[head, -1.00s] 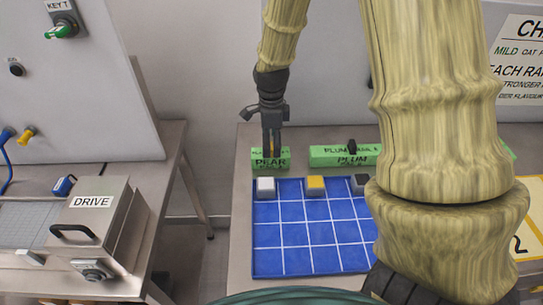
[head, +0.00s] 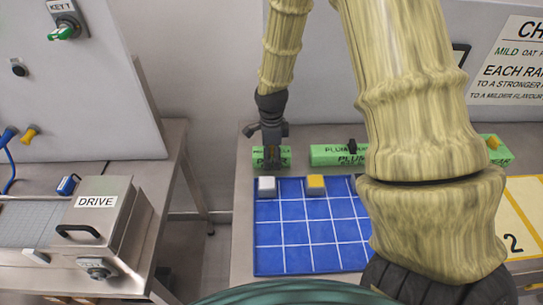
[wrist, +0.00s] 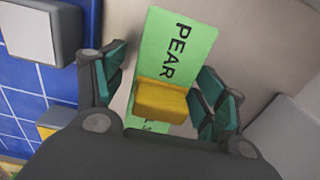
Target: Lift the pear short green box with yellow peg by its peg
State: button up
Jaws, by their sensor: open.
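The short green pear box (head: 257,157) stands at the back of the table, just behind the blue mat, partly hidden by my gripper in the head view. In the wrist view the green box (wrist: 186,32) shows its PEAR label, with its yellow peg (wrist: 160,102) on top. My gripper (head: 272,162) is over the box, pointing down. In the wrist view my gripper (wrist: 160,85) is open, with one finger on each side of the yellow peg and a visible gap on both sides.
A longer green plum box (head: 325,155) with a black peg (head: 352,146) stands to the right. Another green box with a yellow peg (head: 493,143) is farther right, partly behind my arm. The blue gridded mat (head: 300,255) holds a white block (head: 266,186) and a yellow block (head: 316,184).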

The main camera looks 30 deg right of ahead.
jog(key=c, duration=1.2)
jog(key=shift+o, duration=0.2)
jog(key=shift+r, duration=0.1)
